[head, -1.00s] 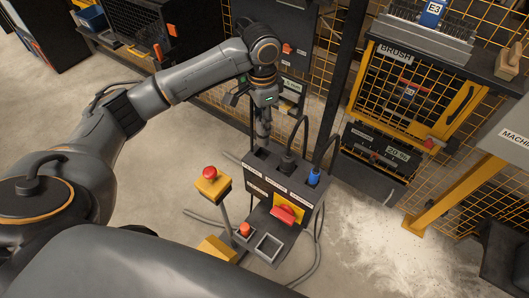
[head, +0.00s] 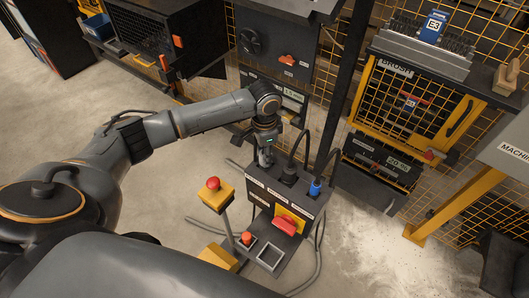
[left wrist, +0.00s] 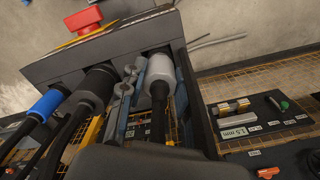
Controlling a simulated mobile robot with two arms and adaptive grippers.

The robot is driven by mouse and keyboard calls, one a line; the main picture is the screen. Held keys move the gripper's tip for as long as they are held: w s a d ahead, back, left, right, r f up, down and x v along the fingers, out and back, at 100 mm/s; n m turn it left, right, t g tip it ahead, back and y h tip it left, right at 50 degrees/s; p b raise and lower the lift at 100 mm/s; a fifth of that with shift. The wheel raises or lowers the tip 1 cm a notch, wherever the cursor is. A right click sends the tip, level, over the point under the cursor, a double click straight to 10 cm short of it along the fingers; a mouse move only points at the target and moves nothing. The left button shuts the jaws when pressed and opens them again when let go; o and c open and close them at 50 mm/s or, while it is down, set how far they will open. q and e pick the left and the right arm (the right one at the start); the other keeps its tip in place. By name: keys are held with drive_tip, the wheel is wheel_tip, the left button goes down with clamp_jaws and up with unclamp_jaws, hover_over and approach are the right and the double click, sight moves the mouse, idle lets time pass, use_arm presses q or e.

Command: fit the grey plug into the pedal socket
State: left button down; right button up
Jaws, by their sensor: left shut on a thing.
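My left gripper (head: 265,150) points down over the left end of the dark socket box (head: 290,206) in the head view, shut on the grey plug. In the left wrist view the light grey plug (left wrist: 160,74), with its black cable, stands between the gripper's fingers (left wrist: 155,92). Its front end meets the box's top face at the end position beside the black plug. I cannot tell how deep it sits. The socket under it is hidden, and the box labels are too small to read. My right gripper is not in view.
A black plug (head: 289,175) and a blue plug (head: 316,187) stand in the same box, with cables arching up. A red switch (head: 286,225) is on its front. A yellow box with a red button (head: 214,193) stands left. A mesh fence (head: 335,150) rises behind.

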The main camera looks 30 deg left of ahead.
use_arm(q)
drive_tip(key=shift+f, duration=0.1)
drive_tip(key=c, duration=1)
unclamp_jaws()
drive_tip(key=shift+o, duration=0.2)
wheel_tip(320, 180, up, 12)
drive_tip(key=b, duration=0.2)
drive_tip(key=shift+r, duration=0.2)
drive_tip(key=shift+f, duration=0.15)
